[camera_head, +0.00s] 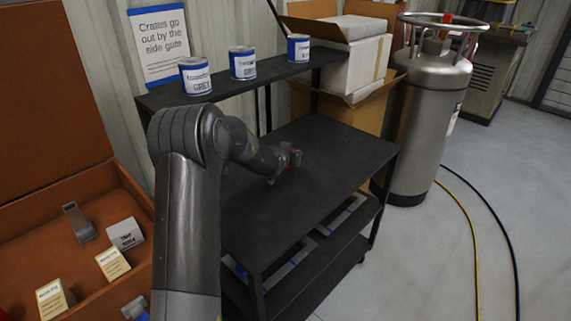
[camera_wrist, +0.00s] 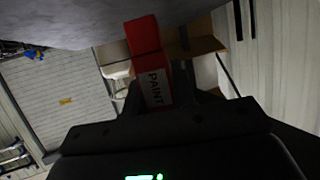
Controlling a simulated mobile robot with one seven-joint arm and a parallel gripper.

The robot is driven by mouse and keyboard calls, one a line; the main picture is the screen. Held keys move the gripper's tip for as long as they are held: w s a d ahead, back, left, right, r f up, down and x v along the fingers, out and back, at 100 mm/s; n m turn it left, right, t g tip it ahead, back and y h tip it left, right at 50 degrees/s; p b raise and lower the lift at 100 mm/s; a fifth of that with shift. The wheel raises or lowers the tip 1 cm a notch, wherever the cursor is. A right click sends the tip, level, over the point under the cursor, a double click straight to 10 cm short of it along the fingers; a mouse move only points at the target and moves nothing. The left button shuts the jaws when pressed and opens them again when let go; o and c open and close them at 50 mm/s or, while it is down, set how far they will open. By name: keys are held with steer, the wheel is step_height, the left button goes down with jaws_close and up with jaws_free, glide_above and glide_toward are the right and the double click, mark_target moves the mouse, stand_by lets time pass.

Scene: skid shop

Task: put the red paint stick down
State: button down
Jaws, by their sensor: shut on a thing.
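The red paint stick (camera_wrist: 145,38) shows in the wrist view, with a white label reading "PAINT". My gripper (camera_wrist: 158,100) is shut on it, one finger on each side. In the head view my gripper (camera_head: 283,165) is over the black cart's main top (camera_head: 325,155), and only a small bit of red shows at it. I cannot tell from these views whether the stick touches the cart top.
Several blue and white cans, one of them a can (camera_head: 242,63), stand on the raised back shelf (camera_head: 222,88). An orange chest (camera_head: 85,195) with small boxes is at left. Cardboard boxes (camera_head: 345,65) and a steel cylinder (camera_head: 425,125) stand behind. The cart top's right side is bare.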

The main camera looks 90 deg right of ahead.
steer(key=shift+w+d+f, duration=0.85)
steer(key=shift+w, duration=0.2)
steer(key=shift+f, duration=1.95)
steer(key=shift+f, duration=0.1)
steer(key=c, duration=1.2)
jaws_free()
steer(key=shift+w+a+r, duration=0.1)
steer(key=shift+a+r, duration=0.1)
steer(key=v, duration=1.1)
steer(key=shift+w+a, duration=0.15)
steer(key=shift+a, duration=0.1)
